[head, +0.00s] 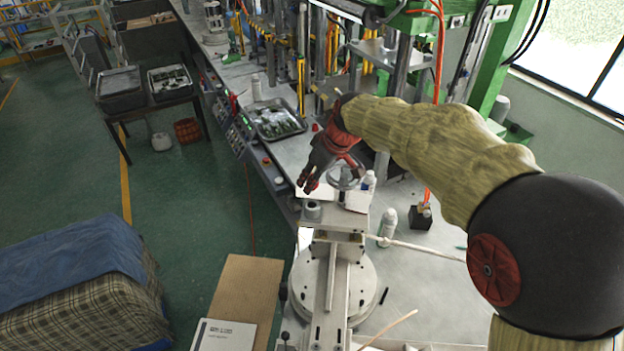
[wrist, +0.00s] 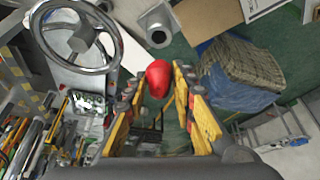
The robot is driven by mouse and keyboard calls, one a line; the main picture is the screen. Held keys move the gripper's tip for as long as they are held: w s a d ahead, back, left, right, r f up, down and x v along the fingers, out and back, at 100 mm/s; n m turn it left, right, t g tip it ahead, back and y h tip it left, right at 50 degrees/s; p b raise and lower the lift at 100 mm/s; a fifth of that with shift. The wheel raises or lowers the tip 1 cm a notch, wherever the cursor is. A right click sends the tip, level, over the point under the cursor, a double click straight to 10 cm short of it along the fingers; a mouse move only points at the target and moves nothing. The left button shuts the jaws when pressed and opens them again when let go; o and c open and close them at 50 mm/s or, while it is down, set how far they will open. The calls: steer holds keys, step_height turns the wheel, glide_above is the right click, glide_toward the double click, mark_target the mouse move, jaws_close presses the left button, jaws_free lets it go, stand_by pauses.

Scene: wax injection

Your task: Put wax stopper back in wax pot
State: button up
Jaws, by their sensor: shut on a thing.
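A red rounded wax stopper (wrist: 158,78) sits between the yellow-padded fingers of my gripper (wrist: 158,90) in the wrist view. My gripper is shut on it. In the head view my gripper (head: 309,186) hangs above the machine's white top plate, its fingers dark red and black, and I cannot tell the stopper apart from them. A small grey metal cylinder with a round opening, which looks like the wax pot (head: 312,210), stands on the plate just below and in front of my gripper. It also shows in the wrist view (wrist: 157,27), beyond the stopper and apart from it.
A metal handwheel (head: 344,176) stands close beside my gripper, large at left in the wrist view (wrist: 75,38). A white bottle (head: 388,222) stands right of the machine. A metal tray (head: 274,120) lies on the bench behind.

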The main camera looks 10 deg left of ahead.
mark_target(308, 202)
steer(key=shift+f+b, duration=1.95)
steer(key=shift+f, duration=0.8)
steer(key=shift+b, duration=0.7)
steer(key=shift+f+b, duration=0.6)
steer(key=shift+f, duration=0.1)
steer(key=shift+r, duration=0.35)
stand_by(0.4)
steer(key=shift+b, duration=0.35)
stand_by(1.0)
steer(key=shift+f+b, duration=0.4)
steer(key=shift+b, duration=0.1)
stand_by(0.6)
steer(key=shift+r, duration=0.35)
stand_by(0.3)
